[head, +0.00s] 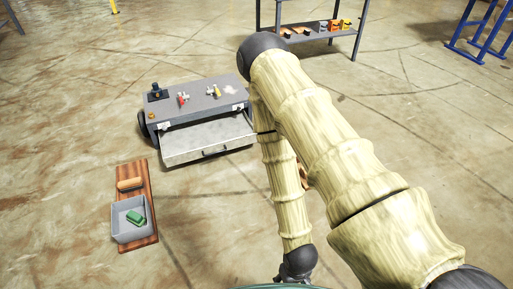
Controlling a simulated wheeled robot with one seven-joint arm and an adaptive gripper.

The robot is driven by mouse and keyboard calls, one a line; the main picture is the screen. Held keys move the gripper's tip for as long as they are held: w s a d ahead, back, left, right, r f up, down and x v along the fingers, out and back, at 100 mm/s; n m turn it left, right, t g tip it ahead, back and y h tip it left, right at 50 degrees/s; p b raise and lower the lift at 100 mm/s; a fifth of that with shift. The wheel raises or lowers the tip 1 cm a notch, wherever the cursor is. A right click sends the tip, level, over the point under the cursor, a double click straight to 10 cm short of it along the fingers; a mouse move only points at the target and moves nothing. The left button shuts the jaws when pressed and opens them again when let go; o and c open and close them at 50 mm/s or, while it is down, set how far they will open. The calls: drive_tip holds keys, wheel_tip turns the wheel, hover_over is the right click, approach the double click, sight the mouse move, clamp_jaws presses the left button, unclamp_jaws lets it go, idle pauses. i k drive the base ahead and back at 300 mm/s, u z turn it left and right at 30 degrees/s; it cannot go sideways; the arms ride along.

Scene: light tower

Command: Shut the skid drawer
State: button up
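The skid (187,94) is a low dark grey box standing on the floor left of centre. Its drawer (200,141) is a light metal tray pulled out toward me, with a dark handle (216,151) on its front. The drawer looks empty, though its right end is close to my arm in the picture. My gripper (297,268) is at the bottom of the picture, apart from the drawer and much nearer to me. Its fingertips are small, dark and partly cut off, so I cannot tell whether it is open or shut.
On the skid's top lie small red and yellow-handled items. A wooden board (148,190) on the floor at left carries a grey bin (128,228) with a green object (135,217) in it. A shelf (310,32) stands behind. Floor in front of the drawer looks clear.

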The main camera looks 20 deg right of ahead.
sight(187, 142)
drive_tip(key=u, duration=0.25)
drive_tip(key=i, duration=0.9)
drive_tip(key=z, duration=0.35)
